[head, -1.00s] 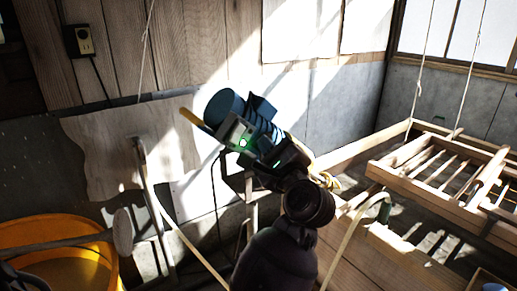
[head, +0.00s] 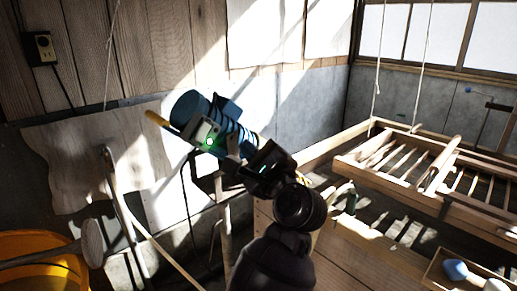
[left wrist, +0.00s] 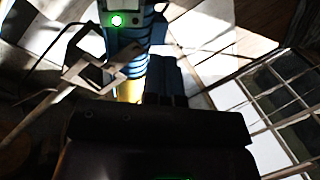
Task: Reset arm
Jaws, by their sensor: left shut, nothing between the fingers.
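My left arm comes up from the bottom middle of the head view. Its dark left gripper (head: 236,150) points up and left and is empty. In the left wrist view its fingers (left wrist: 166,82) lie close together, shut. Right beyond them in the head view is a blue ribbed cylinder with a grey, green-lit panel (head: 207,134); this panel also shows in the left wrist view (left wrist: 120,18). I cannot tell whether the fingers touch it. My right gripper is not in view.
A slatted wooden frame (head: 440,190) hangs on ropes at the right. A shallow wooden tray (head: 440,272) with a blue item is at the lower right. A yellow tub (head: 30,247) and a long-handled tool (head: 92,243) stand at the lower left.

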